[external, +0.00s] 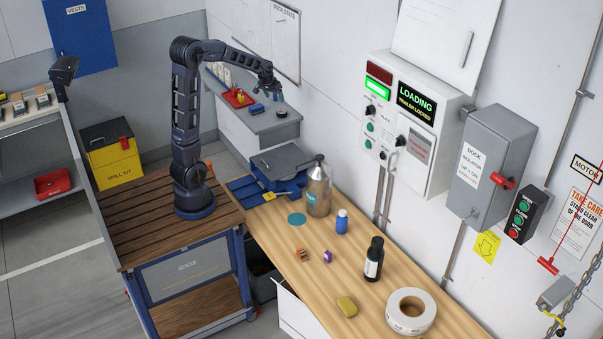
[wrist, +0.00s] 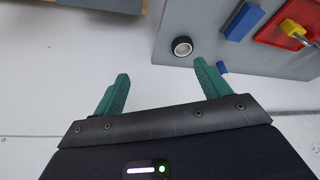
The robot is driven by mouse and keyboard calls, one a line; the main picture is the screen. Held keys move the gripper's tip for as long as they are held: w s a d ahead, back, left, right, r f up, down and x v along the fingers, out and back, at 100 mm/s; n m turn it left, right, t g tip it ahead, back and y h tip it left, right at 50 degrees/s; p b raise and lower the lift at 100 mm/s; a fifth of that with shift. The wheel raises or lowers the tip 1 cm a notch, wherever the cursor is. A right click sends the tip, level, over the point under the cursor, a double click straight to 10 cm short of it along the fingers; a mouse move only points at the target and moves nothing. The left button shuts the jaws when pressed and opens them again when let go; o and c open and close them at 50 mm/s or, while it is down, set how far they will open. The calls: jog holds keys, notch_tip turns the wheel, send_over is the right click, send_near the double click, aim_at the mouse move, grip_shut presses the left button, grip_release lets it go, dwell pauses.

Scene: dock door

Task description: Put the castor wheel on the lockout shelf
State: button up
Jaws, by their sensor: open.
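The castor wheel (external: 281,113), a small dark wheel with a pale centre, rests on the grey lockout shelf (external: 262,125) against the wall. In the wrist view the wheel (wrist: 182,46) lies near the edge of the shelf (wrist: 205,22), ahead of and between the fingers, apart from both. My gripper (external: 272,91) is above the shelf, close to the wheel. In the wrist view my gripper (wrist: 162,70) has its teal fingers spread with nothing between them.
A blue block (external: 257,108) and a red tray (external: 238,97) with a yellow padlock (wrist: 297,30) share the shelf.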

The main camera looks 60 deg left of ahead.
jog(key=s+d+r+m+h, duration=0.1)
jog(key=s+d+r, duration=0.3)
jog(key=s+d, duration=0.35)
jog(key=s+d+r+m, duration=0.1)
jog(key=s+d+r, duration=0.3)
jog(key=s+d, duration=0.35)
jog(key=s+d+m, duration=0.1)
jog(key=s+d, duration=0.2)
jog(key=s, duration=0.5)
jog(key=s+d+f+m, duration=0.1)
jog(key=s+d, duration=0.3)
jog(key=s, duration=0.5)
jog(key=shift+s+m+t+h, duration=0.2)
jog(key=shift+m+t+h, duration=0.1)
jog(key=shift+m+h, duration=0.15)
